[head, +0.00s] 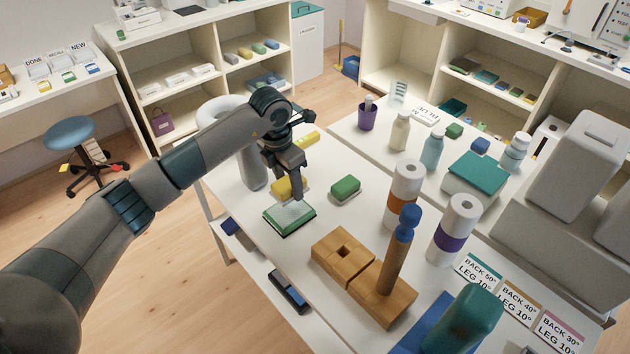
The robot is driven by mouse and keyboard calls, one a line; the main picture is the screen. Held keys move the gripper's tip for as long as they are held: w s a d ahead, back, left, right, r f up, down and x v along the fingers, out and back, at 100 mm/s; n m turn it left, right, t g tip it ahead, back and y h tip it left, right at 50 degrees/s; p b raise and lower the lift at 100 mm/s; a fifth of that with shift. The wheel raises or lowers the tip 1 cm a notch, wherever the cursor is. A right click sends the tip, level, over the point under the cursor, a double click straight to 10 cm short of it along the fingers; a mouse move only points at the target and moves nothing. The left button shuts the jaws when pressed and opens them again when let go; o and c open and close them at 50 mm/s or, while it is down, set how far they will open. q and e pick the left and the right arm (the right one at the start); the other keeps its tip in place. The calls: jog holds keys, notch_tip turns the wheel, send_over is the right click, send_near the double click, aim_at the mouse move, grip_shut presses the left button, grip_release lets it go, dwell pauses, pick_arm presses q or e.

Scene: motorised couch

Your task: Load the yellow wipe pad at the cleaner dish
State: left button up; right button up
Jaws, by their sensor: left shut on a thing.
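The yellow wipe pad (281,187) is between the fingers of my left gripper (290,186), which is shut on it. The fingers hide part of the pad. A shallow green dish with a pale inside (290,219), which looks like the cleaner dish, lies on the white table just in front of the pad. The pad is at the dish's far side; I cannot tell how high it is above the table. My right gripper is not in view.
A green pad (345,187) lies right of the gripper, and another yellow block (307,139) lies behind it. A wooden holder (343,255), paper rolls (403,190) and bottles stand to the right. The white table (238,208) is bare left of the dish.

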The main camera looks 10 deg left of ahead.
pick_arm(q)
jog(key=shift+s+a, duration=0.2)
jog(key=shift+a, duration=0.05)
jog(key=shift+w, duration=0.1)
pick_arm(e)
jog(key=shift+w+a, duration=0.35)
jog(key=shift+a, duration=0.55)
pick_arm(q)
jog(key=shift+f, duration=0.1)
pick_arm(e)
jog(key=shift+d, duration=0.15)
pick_arm(q)
jog(key=shift+f, duration=0.2)
jog(key=shift+f+b, duration=0.5)
jog(key=shift+f, duration=0.45)
jog(key=shift+f+b, duration=0.6)
jog(key=shift+f, duration=1.1)
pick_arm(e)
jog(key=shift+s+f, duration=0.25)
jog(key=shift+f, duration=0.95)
